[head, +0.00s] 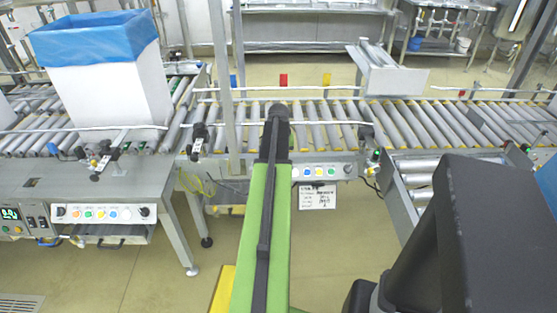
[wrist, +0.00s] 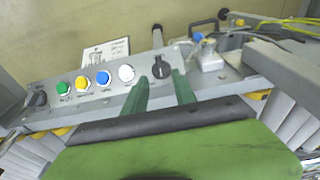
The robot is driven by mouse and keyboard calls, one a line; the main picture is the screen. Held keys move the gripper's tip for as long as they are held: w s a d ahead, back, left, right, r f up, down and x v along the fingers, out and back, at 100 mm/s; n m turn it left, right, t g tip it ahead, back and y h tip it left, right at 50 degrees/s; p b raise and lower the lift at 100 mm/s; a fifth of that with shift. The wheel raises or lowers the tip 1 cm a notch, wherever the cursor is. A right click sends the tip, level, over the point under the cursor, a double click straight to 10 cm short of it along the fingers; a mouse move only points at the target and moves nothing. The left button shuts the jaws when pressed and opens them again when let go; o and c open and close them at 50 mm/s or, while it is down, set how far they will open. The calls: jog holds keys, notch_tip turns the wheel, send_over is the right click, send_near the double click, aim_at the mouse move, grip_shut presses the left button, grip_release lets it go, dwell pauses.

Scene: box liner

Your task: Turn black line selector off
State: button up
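The right-hand black selector (wrist: 161,67) shows between the tips of my gripper's two green fingers (wrist: 161,82). The fingers are apart, one on each side of it; I cannot tell whether they touch it. In the head view, part of the panel (head: 320,172) shows right of my arm. My arm hides the fingers and the near selector there.
Roller conveyors (head: 330,125) run across the scene. A white box with a blue liner (head: 95,38) stands on the left conveyor. A second button panel (head: 103,213) is at the left. A paper sign (head: 317,196) hangs below the middle panel. A blue-capped fitting (wrist: 205,50) is near the fingers.

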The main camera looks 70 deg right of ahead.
notch_tip(320, 180, up, 13)
jog(key=s+a+p, duration=0.1)
jog(key=a+p, duration=0.1)
jog(key=p, duration=0.9)
jog(key=shift+r, duration=0.15)
jog(key=shift+s, duration=0.1)
jog(key=w+a+r+n+y+p, duration=0.1)
jog(key=w+a+n, duration=0.2)
jog(key=w+a, duration=1)
jog(key=w+a+r+n+p, duration=0.1)
jog(key=w+a+n+p, duration=0.15)
jog(key=w+a, duration=1.1)
jog(key=w+a+n, duration=0.2)
jog(key=a, duration=1.1)
jog(key=w+a+r+n, duration=0.1)
jog(key=w+a+n, duration=0.1)
jog(key=a, duration=1.2)
jog(key=w+a+n+p, duration=0.1)
jog(key=a+n, duration=0.3)
jog(key=a, duration=1)
jog(key=shift+w+r+g+y, duration=0.3)
jog(key=shift+w+g+y, duration=0.1)
jog(key=shift+w, duration=0.25)
